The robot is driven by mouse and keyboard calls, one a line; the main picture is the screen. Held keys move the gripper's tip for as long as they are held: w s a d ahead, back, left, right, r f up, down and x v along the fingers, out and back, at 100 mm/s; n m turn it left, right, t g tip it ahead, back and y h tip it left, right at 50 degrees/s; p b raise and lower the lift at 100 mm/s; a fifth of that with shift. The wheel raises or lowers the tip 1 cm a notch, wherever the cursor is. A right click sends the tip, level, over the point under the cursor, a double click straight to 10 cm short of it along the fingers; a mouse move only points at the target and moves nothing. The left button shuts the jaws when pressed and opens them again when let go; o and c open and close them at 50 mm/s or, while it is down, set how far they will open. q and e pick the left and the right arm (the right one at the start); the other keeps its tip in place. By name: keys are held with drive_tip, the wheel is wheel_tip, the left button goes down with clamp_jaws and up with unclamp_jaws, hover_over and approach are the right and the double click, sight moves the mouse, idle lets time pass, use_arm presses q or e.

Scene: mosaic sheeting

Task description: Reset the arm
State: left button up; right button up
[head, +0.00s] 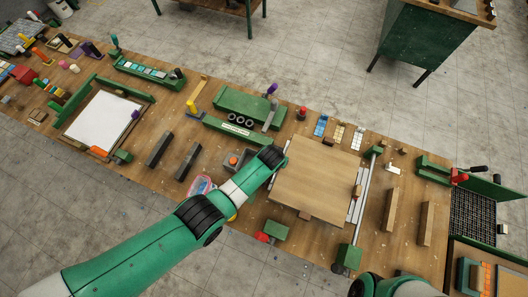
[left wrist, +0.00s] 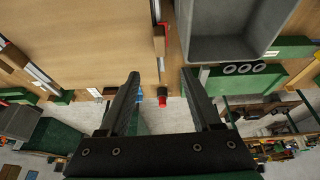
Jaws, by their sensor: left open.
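My left arm (head: 205,212) reaches from the lower left across the bench, its dark wrist (head: 270,157) beside the left edge of a square wooden board (head: 315,180). In the head view the fingers are hidden by the arm. In the left wrist view my left gripper (left wrist: 162,82) is open, its two dark fingers wide apart with nothing held between them. Only a green and black part of my right arm (head: 390,287) shows at the bottom edge of the head view; its gripper is out of view.
A green tool rack (head: 250,106) stands behind the wrist. A grey bin (left wrist: 232,28) is near the left fingers in the wrist view. Dark blocks (head: 160,149) lie left, wooden bars (head: 390,210) right. A framed white sheet (head: 102,120) lies far left. Bare bench separates several items.

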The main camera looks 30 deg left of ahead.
use_arm(q)
drive_tip(key=shift+d, duration=0.1)
idle(0.3)
idle(0.3)
drive_tip(key=w+a+r+n+t, duration=0.1)
drive_tip(key=w+r+t, duration=0.1)
drive_tip(key=w+r, duration=0.55)
drive_tip(key=w+a+r+t, duration=0.1)
drive_tip(key=w+r+t, duration=0.25)
drive_tip(key=r, duration=0.65)
drive_tip(key=w+a+r+t, duration=0.1)
drive_tip(key=w+r+t, duration=0.15)
drive_tip(key=r, duration=0.85)
drive_tip(key=w+a+r+t, duration=0.1)
drive_tip(key=r+t, duration=0.2)
drive_tip(key=r, duration=0.8)
drive_tip(key=s+a+r+t, duration=0.1)
drive_tip(key=s+r+t, duration=0.25)
drive_tip(key=r, duration=0.65)
drive_tip(key=s+a+r+t, duration=0.15)
drive_tip(key=s+r, duration=0.25)
drive_tip(key=r, duration=0.6)
drive_tip(key=s+r+m+t+h, duration=0.2)
drive_tip(key=s+r+t, duration=0.4)
drive_tip(key=s+r, duration=0.8)
drive_tip(key=s+m, duration=0.1)
drive_tip(key=s, duration=0.3)
drive_tip(key=shift+d+r+t, duration=0.2)
drive_tip(key=shift+d+t, duration=0.1)
drive_tip(key=shift+t, duration=0.1)
